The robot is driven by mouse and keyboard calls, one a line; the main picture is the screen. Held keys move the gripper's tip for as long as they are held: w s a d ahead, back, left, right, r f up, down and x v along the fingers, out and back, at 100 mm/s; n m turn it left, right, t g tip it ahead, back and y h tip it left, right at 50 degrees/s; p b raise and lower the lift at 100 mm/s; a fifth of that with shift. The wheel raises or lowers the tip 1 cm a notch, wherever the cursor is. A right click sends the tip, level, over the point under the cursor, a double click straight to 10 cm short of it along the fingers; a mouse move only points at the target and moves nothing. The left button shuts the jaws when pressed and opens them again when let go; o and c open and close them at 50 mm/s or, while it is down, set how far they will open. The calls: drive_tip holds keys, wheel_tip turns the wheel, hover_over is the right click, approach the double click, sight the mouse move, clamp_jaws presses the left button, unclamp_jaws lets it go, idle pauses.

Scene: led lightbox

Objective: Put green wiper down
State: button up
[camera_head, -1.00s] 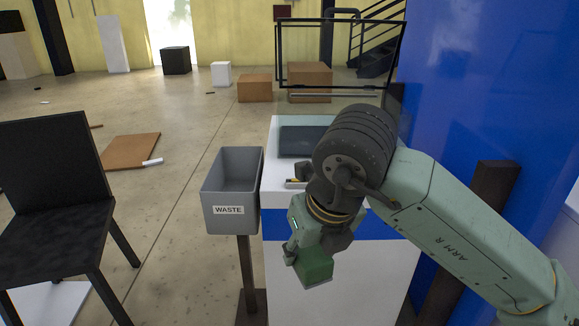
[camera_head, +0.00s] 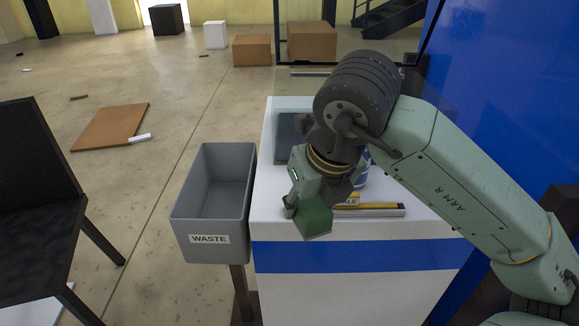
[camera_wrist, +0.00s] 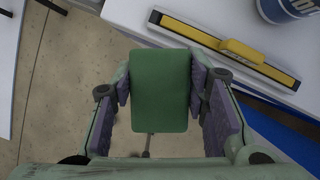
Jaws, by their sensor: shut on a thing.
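The green wiper (camera_head: 314,217) is a green block, held by my gripper (camera_head: 303,207) in front of the white counter's front left edge in the head view. In the wrist view the green wiper (camera_wrist: 161,90) sits between the two purple-padded fingers of my gripper (camera_wrist: 163,95), which are shut on it from both sides. Grey floor and the white counter's edge show beyond it. The white counter (camera_head: 279,232) has a blue stripe. Part of its top is hidden by my arm.
A grey bin marked WASTE (camera_head: 210,245) stands left of the counter. On the counter lie a long bar with a yellow handle (camera_wrist: 240,52) and a blue-and-white container (camera_wrist: 286,8), partly cut off. A black chair (camera_head: 40,190) stands at left. A blue wall (camera_head: 510,100) is at right.

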drive_tip(key=w+a+p, duration=0.1)
drive_tip(key=w, duration=0.4)
drive_tip(key=w+a+p, duration=0.1)
drive_tip(key=w+p, duration=0.1)
drive_tip(key=w, duration=0.3)
drive_tip(key=w+a+f+p, duration=0.1)
drive_tip(key=w, duration=0.4)
drive_tip(key=shift+w+a+f, duration=0.1)
drive_tip(key=shift+w+a, duration=0.05)
drive_tip(key=shift+w, duration=0.25)
drive_tip(key=shift+w+f+p, duration=0.1)
drive_tip(key=shift+w+p, duration=0.1)
drive_tip(key=shift+p, duration=0.1)
wheel_tip(320, 180, down, 3)
drive_tip(key=shift+p, duration=0.55)
drive_tip(key=shift+f, duration=0.25)
drive_tip(key=shift+f+b, duration=0.2)
drive_tip(key=shift+b, duration=0.1)
drive_tip(key=o, duration=1.1)
drive_tip(key=shift+r, duration=0.1)
